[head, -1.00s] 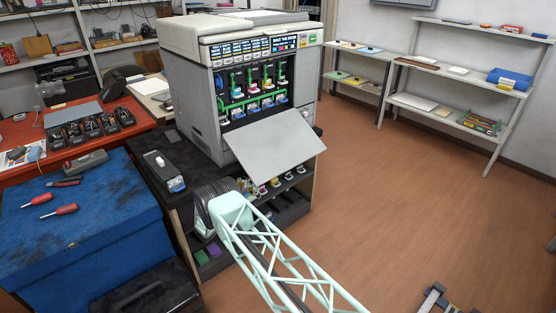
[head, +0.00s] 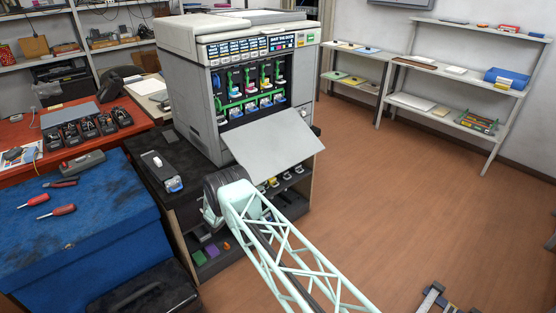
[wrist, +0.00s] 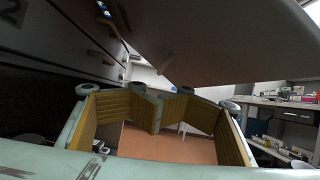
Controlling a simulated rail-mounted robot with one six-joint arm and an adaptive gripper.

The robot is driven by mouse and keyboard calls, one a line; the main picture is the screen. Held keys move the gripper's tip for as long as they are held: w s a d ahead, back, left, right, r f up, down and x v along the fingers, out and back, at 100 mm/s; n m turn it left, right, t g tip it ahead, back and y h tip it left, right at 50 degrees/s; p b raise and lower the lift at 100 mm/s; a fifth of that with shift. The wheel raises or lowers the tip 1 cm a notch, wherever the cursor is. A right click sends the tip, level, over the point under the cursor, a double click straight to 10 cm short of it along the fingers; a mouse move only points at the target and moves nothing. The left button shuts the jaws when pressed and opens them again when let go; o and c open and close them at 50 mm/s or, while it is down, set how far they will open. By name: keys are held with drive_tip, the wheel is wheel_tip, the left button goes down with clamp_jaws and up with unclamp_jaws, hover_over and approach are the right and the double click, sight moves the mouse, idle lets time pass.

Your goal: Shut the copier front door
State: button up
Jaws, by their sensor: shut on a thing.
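The copier (head: 200,90) stands on a dark bench with its front open. Its front door (head: 272,142) is a light grey panel hanging open, sloping out and down from the front below the cartridges. My gripper's fingers are hidden in the head view behind my wrist, near the door's lower left corner. In the wrist view, my gripper (wrist: 159,108) has its yellow-padded fingers drawn together at the tips. The door's dark underside (wrist: 200,50) spans the top of that view, above the fingers. What lies between the fingertips cannot be made out.
Several toner cartridges (head: 250,90) stand in the copier's open bay. A shelf (head: 292,190) with small items lies below the door.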

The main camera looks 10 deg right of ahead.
sight(278, 158)
drive_tip(key=shift+b+x, duration=0.55)
drive_tip(key=shift+x, duration=3.3)
clamp_jaws()
drive_tip(key=shift+c, duration=1.7)
unclamp_jaws()
drive_tip(key=o, duration=0.3)
drive_tip(key=shift+o, duration=0.2)
drive_tip(key=shift+a, duration=0.1)
